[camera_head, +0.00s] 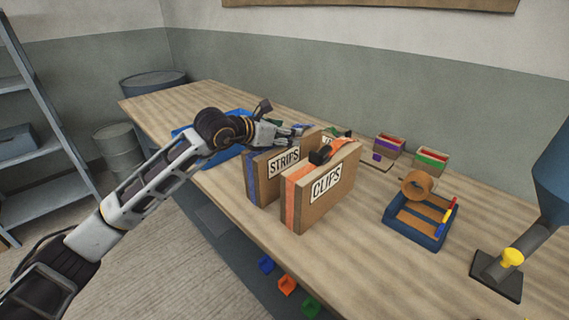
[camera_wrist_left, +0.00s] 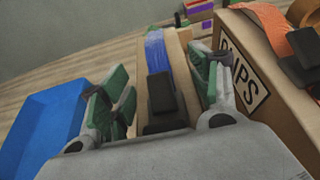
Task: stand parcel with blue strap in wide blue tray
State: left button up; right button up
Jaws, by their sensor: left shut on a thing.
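The parcel with blue strap (camera_head: 268,182) is a brown box labelled STRIPS, standing upright on the table, with its blue strap in the wrist view (camera_wrist_left: 158,52). My left gripper (camera_head: 290,131) is at its top. My right gripper is in neither view.
A brown CLIPS parcel (camera_head: 325,205) with an orange strap stands close on the right. Another labelled box is partly hidden behind. A dark blue tray (camera_head: 412,229) with a tape roll (camera_head: 418,186), small boxes (camera_head: 431,160) and a blue funnel (camera_head: 555,185) are farther right.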

pick_arm(q)
jog(key=shift+r, duration=0.1)
grip_shut()
jog(key=shift+r, duration=0.15)
jog(key=shift+r, duration=0.65)
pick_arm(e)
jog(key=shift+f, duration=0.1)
pick_arm(q)
notch_tip(320, 180, up, 8)
jog(key=shift+p, duration=0.45)
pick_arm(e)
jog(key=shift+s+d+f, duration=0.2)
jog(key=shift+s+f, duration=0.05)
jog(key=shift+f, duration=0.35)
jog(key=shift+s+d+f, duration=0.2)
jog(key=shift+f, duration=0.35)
pick_arm(q)
jog(key=shift+r, duration=0.2)
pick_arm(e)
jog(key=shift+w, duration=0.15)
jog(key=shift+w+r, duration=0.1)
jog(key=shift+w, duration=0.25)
